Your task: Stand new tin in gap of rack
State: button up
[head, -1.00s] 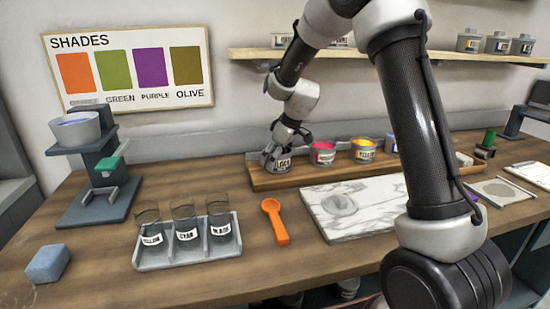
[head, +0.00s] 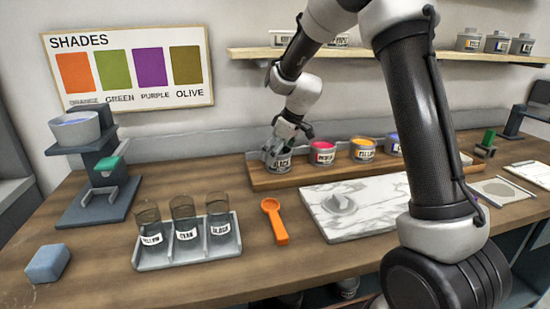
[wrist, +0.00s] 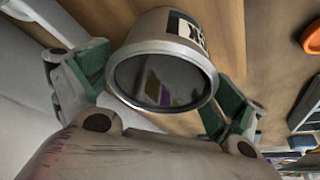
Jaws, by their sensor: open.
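A grey tin labelled BLACK (head: 279,164) stands upright at the left end of the wooden rack (head: 300,181). Tins with pink (head: 322,153), yellow (head: 362,150) and blue (head: 393,144) contents stand to its right in the rack. My gripper (head: 280,143) is just above and around the top of the black tin. In the wrist view the tin (wrist: 163,72) shows its dark, shiny top between the open green-grey fingers of my gripper (wrist: 165,85). Whether a finger still touches the tin is hard to tell. My arm hides part of the rack's right side.
A marble slab (head: 375,210) lies in front of the rack, with an orange scoop (head: 275,220) to its left. A tray of labelled glasses (head: 187,250) and a blue block (head: 47,264) stand nearer. A wall shelf (head: 400,57) runs above, behind my arm.

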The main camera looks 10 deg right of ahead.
jog(key=v, duration=1.1)
jog(key=s+d+r+m+h, duration=0.1)
jog(key=s+d+r+m, duration=0.15)
jog(key=s, duration=0.55)
jog(key=s+d+r+m, duration=0.1)
jog(key=s+d+r, duration=0.3)
jog(key=s, duration=0.3)
jog(key=s+d+f+m+h, duration=0.1)
jog(key=s+d+m, duration=0.1)
jog(key=s, duration=0.7)
jog(key=s+d+f+m+h, duration=0.1)
jog(key=s+d+f+m, duration=0.1)
jog(key=s, duration=0.8)
jog(key=shift+d+m+t, duration=0.4)
jog(key=shift+d+m, duration=0.35)
jog(key=shift+d, duration=0.25)
